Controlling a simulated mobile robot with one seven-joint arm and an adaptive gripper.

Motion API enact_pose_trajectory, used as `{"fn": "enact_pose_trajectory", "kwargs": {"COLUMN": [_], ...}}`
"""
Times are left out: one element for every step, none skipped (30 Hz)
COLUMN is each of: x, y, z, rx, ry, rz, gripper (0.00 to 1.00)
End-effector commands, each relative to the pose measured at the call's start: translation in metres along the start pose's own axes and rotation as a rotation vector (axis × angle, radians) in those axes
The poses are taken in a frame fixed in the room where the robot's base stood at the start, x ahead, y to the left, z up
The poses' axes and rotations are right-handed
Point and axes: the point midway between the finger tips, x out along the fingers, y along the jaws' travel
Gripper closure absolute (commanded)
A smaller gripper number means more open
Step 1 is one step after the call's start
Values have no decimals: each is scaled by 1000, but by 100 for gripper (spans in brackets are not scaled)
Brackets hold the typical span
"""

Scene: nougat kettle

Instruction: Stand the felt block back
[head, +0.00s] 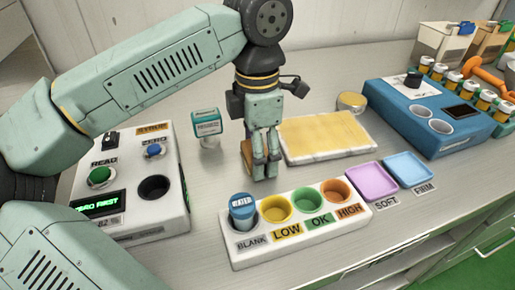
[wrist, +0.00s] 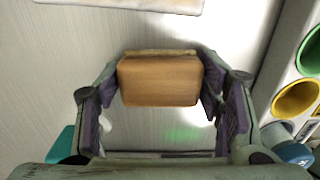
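The felt block (wrist: 159,81) is a tan, wood-like block with a thin paler layer along its far edge in the wrist view. It sits between my two finger pads, which appear to meet its two sides. In the head view, my gripper (head: 262,165) points down near the table, and part of the block (head: 246,152) shows orange-brown at its left. The fingers hide the rest of the block there. I cannot tell whether its underside touches the table.
A teal stamp (head: 207,123) stands left of my gripper. A white rack (head: 300,226) with coloured wells and a blue-capped vial (head: 242,207) lies in front. A yellow-topped slab (head: 327,136) is to the right, and a white READ box (head: 123,185) is at left.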

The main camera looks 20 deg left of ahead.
Motion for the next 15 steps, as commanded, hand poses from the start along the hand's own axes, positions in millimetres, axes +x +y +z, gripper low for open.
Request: {"fn": "enact_pose_trajectory", "kwargs": {"x": [0, 0, 0, 0, 0, 0, 0, 0, 0, 0, 0, 0, 0, -1, -1], "y": [0, 0, 0, 0, 0, 0, 0, 0, 0, 0, 0, 0, 0, 0, 0], "z": [0, 0, 0, 0, 0, 0, 0, 0, 0, 0, 0, 0, 0, 0, 0], "rx": [0, 0, 0, 0, 0, 0, 0, 0, 0, 0, 0, 0, 0, 0, 0], "ry": [0, 0, 0, 0, 0, 0, 0, 0, 0, 0, 0, 0, 0, 0, 0], "rz": [0, 0, 0, 0, 0, 0, 0, 0, 0, 0, 0, 0, 0, 0, 0], "gripper": [33, 31, 29, 27, 25, 23, 23, 23, 23, 23, 23, 23, 23, 23, 23]}}
